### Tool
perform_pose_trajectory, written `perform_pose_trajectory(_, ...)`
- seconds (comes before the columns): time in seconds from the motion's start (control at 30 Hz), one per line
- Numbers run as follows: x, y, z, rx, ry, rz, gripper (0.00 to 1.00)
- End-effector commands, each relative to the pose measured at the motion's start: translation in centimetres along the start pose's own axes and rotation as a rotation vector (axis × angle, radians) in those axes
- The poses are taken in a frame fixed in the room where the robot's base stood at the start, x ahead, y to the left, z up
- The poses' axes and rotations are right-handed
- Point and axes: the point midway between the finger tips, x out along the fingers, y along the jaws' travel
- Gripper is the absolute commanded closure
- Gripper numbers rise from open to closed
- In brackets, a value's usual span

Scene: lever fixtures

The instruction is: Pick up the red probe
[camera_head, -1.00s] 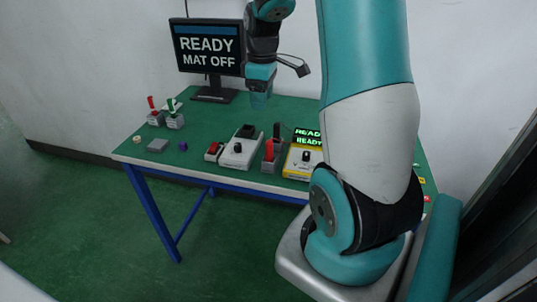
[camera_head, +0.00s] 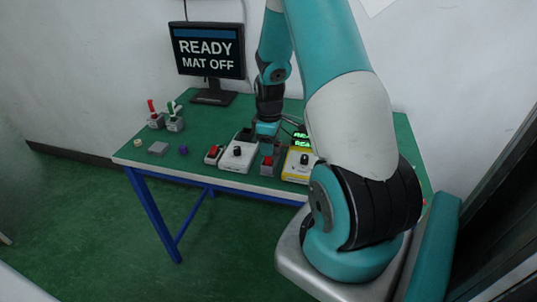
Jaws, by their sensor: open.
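The red probe (camera_head: 267,160) stands in a grey holder (camera_head: 271,171) near the front edge of the green table. Only its lower part shows; my arm's end hides its top. My gripper (camera_head: 267,142) points down right over the holder, with its jaws open. The fingertips are small and dark here, so I cannot tell whether they are around the probe or just above it. The black probe in the same holder is mostly hidden.
A white box with a black knob (camera_head: 238,157) and a red-button box (camera_head: 213,154) stand left of the holder. A yellow-edged meter (camera_head: 297,167) stands close on its right, partly behind my arm. Red and green levers (camera_head: 173,120) and a monitor (camera_head: 208,50) are farther back.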

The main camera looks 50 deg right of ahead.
Motion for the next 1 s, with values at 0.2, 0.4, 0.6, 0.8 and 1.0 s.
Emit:
perform_pose_trajectory(0.2,2.9,-0.3,-0.2,0.001,-0.002,-0.003,0.47)
perform_pose_trajectory(0.4,3.7,-0.2,-0.3,0.000,0.000,0.000,0.47)
perform_pose_trajectory(0.6,3.6,-0.2,-0.3,0.000,0.000,-0.001,0.66)
perform_pose_trajectory(0.8,3.6,-0.2,-0.3,0.000,0.000,-0.001,1.00)
perform_pose_trajectory(1.0,3.6,-0.2,-0.3,0.000,0.000,-0.001,1.00)
